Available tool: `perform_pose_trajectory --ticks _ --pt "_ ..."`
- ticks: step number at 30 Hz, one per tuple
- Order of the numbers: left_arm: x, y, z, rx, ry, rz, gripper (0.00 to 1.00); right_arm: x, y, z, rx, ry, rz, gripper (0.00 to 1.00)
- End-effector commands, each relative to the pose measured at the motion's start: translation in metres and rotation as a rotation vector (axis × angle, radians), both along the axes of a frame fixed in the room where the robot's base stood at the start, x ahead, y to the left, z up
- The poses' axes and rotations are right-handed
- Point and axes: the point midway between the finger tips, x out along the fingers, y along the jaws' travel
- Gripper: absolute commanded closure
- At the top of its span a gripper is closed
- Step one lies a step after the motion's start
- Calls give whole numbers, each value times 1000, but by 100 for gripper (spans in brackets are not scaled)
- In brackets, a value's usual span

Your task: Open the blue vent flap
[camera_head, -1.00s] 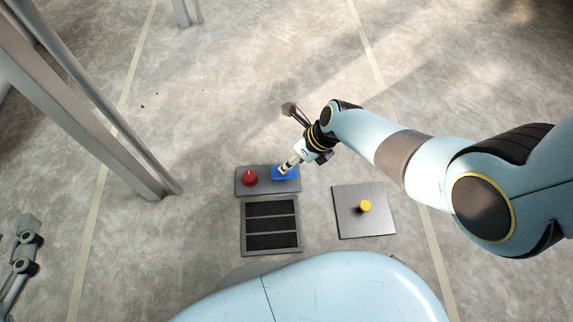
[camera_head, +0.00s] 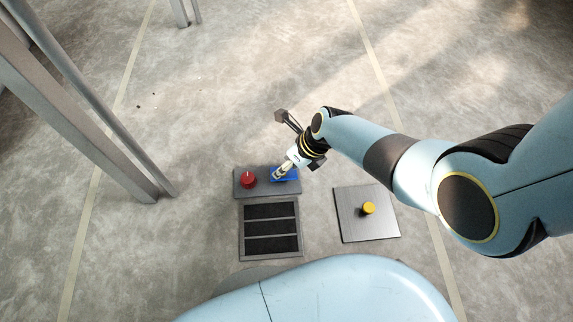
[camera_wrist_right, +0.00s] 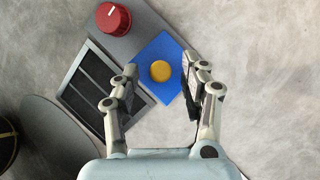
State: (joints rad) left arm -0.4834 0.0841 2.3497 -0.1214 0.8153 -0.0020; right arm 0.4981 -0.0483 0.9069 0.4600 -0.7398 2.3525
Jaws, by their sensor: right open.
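The blue vent flap (camera_head: 292,177) is a flat blue plate on the right part of a grey panel (camera_head: 260,191). In the right wrist view the blue flap (camera_wrist_right: 149,56) carries a round yellow-orange spot or knob (camera_wrist_right: 160,71). My right gripper (camera_head: 281,171) is over the flap and partly hides it in the head view. In the wrist view my right gripper (camera_wrist_right: 157,85) is open, with the flap and its yellow spot showing between the fingers. I cannot tell whether a finger touches the flap. My left gripper is not in view.
A red knob (camera_head: 248,180) sits left of the flap on the same panel. A dark slatted vent (camera_head: 270,202) lies just below it. A grey plate (camera_head: 347,222) with a yellow knob (camera_head: 369,208) lies to the right. Metal posts (camera_head: 95,125) stand at left. The floor beyond is clear.

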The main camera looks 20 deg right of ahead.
Motion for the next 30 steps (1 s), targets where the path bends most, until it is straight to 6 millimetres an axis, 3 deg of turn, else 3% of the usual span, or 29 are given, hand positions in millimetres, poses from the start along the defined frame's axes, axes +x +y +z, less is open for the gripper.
perform_pose_trajectory --ticks 9,20,30 --pt "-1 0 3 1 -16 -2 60 0 0 0 0 0 0 55" --pt "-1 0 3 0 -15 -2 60 0 0 0 0 0 0 100" --pt "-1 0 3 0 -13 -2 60 0 0 0 0 1 0 100"
